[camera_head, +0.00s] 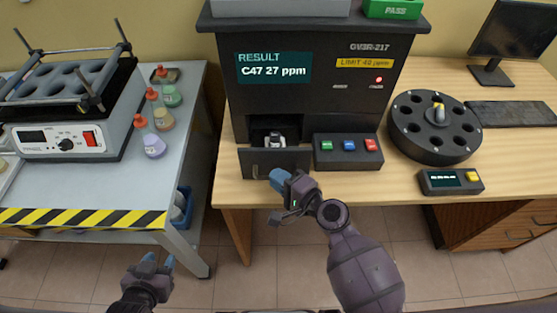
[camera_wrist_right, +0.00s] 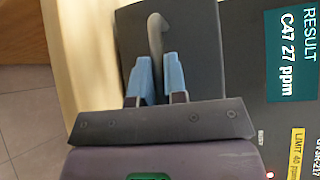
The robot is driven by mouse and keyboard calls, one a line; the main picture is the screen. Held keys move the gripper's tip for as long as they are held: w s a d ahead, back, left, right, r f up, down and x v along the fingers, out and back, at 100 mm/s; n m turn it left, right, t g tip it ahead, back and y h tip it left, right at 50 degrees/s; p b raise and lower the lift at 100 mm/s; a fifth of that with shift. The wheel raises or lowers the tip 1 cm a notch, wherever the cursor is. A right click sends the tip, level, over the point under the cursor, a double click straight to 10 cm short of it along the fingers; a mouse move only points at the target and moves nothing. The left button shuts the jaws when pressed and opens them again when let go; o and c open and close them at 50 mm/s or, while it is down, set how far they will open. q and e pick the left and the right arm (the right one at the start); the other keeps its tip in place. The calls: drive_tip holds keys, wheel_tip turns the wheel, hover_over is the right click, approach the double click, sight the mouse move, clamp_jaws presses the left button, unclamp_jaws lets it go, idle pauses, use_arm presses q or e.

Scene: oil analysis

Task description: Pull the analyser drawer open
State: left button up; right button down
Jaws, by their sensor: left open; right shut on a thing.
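The black analyser (camera_head: 320,105) stands on the wooden desk and its screen reads "C47 27 ppm". Its drawer (camera_head: 283,160) is out at the lower left, with a small metallic and white item (camera_head: 275,140) inside. My right gripper (camera_head: 277,179) is at the drawer front. My left gripper (camera_head: 160,262) is open and empty, low in the picture, in front of the left bench and away from the analyser.
A button panel (camera_head: 347,150) is just right of the drawer. A round carousel (camera_head: 432,127) and a small display box (camera_head: 451,181) stand further right. The left bench (camera_head: 95,188) holds several bottles and a shaker (camera_head: 67,140).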

drive_tip(key=s, duration=0.3)
drive_tip(key=shift+s, duration=0.1)
drive_tip(key=c, duration=1.2)
unclamp_jaws()
drive_tip(key=shift+o, duration=0.2)
drive_tip(key=shift+d, duration=0.15)
drive_tip(key=v, duration=1)
drive_tip(key=shift+s+b, duration=0.25)
drive_tip(key=shift+b, duration=0.1)
drive_tip(key=shift+d, duration=0.15)
